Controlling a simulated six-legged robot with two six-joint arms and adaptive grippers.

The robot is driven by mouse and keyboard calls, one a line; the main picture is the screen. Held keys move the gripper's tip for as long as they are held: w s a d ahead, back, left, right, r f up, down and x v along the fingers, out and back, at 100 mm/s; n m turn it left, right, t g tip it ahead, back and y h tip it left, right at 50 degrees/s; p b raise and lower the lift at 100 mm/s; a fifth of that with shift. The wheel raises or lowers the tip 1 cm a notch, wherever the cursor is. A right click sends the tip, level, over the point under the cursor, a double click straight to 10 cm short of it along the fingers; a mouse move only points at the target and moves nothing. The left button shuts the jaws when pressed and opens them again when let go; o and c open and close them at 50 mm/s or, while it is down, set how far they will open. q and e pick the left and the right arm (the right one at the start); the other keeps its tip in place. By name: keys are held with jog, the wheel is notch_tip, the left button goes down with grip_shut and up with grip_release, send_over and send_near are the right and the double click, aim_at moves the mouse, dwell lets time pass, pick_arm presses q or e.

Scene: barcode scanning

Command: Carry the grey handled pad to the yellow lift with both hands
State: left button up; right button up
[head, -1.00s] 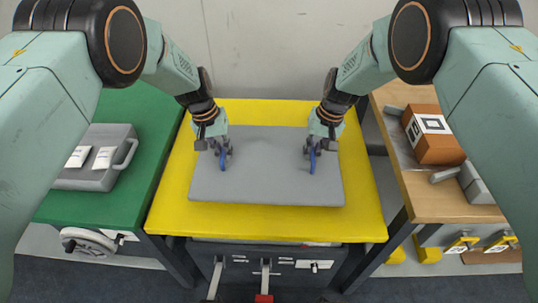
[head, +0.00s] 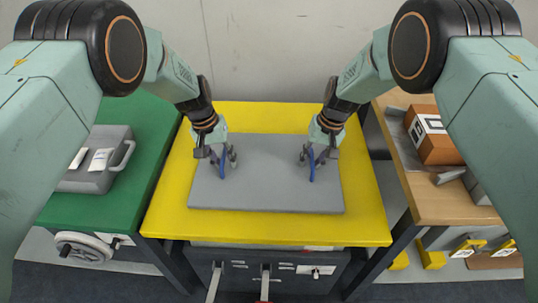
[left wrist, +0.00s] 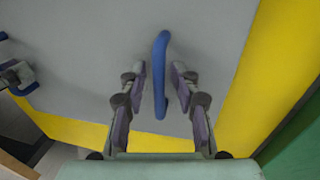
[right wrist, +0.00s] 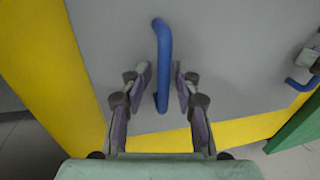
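The grey pad (head: 265,185) lies on the yellow lift top (head: 265,230), with yellow showing all around it. It has two blue handles, one on the left (head: 222,166) and one on the right (head: 311,166). My left gripper (left wrist: 160,82) is open around the left handle (left wrist: 160,85), with a gap between each finger and the bar. My right gripper (right wrist: 162,82) is open around the right handle (right wrist: 161,65), also with gaps at both sides. The pad's underside is hidden.
A green table (head: 125,195) with a grey case (head: 95,165) stands at the left. A wooden table (head: 445,205) with an orange-brown marked box (head: 432,138) stands at the right. Levers (head: 266,280) are on the cabinet front under the lift.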

jog(key=shift+a, duration=0.1)
pick_arm(q)
notch_tip(320, 180, up, 8)
jog(key=a, duration=0.1)
jog(key=shift+a, duration=0.3)
pick_arm(e)
notch_tip(320, 180, up, 12)
jog(key=d, duration=0.2)
jog(key=shift+d, duration=0.2)
pick_arm(q)
jog(key=shift+f, duration=0.15)
pick_arm(e)
jog(key=shift+s+f, duration=0.1)
jog(key=shift+f, duration=0.05)
dwell(0.4)
